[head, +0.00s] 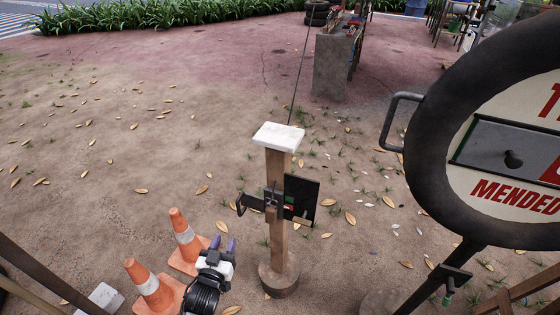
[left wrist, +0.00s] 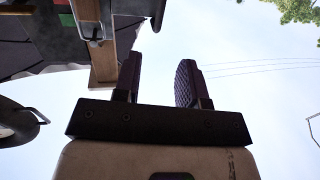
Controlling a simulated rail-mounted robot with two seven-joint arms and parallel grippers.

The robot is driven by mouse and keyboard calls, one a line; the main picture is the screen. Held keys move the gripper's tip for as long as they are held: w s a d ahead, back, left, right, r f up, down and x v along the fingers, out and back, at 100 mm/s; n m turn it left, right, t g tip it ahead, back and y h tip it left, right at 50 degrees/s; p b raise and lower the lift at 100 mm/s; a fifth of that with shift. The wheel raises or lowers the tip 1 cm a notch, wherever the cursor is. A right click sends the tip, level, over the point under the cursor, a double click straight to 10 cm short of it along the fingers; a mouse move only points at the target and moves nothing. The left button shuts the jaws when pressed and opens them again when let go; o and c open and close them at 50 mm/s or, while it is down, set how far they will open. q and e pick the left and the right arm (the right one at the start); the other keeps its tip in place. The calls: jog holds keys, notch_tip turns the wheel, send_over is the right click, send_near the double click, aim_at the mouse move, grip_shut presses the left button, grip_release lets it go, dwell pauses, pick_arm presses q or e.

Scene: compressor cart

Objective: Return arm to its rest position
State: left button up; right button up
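My left gripper (head: 223,243) is low in the head view, beside the orange cones, with its two purple fingertips apart. In the left wrist view the fingers (left wrist: 160,80) are spread, with only pale sky between them. No object is held. To the right of the gripper stands a wooden post (head: 277,230) with a white top (head: 278,137). A black box (head: 301,198) with a dark bent handle (head: 243,204) is mounted on the post. The gripper is apart from the handle. My right gripper is not in view.
Two orange cones (head: 183,232) (head: 148,284) stand close to my left arm. A tire-framed sign (head: 425,150) with a side handle (head: 388,122) fills the right. A grey concrete block (head: 332,66) stands at the back. Leaf-strewn ground to the left is open.

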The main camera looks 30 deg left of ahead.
pick_arm(q)
jog(key=s+d+f+g+h, duration=0.1)
jog(key=s+d+f+g, duration=0.1)
jog(key=s+f+g, duration=0.45)
jog(key=s+d+r+m+g+h+p, duration=0.2)
jog(key=s+d+r+m+g+p, duration=0.15)
jog(key=s+d+r+p, duration=0.45)
jog(key=s+d+r+m+g+h+p, duration=0.2)
jog(key=s+d+r+g+p, duration=0.15)
jog(key=s+r+p, duration=0.85)
notch_tip(320, 180, up, 36)
jog(key=p, duration=3.6)
jog(key=shift+s+r, duration=0.25)
jog(key=shift+s, duration=0.1)
jog(key=shift+a, duration=0.1)
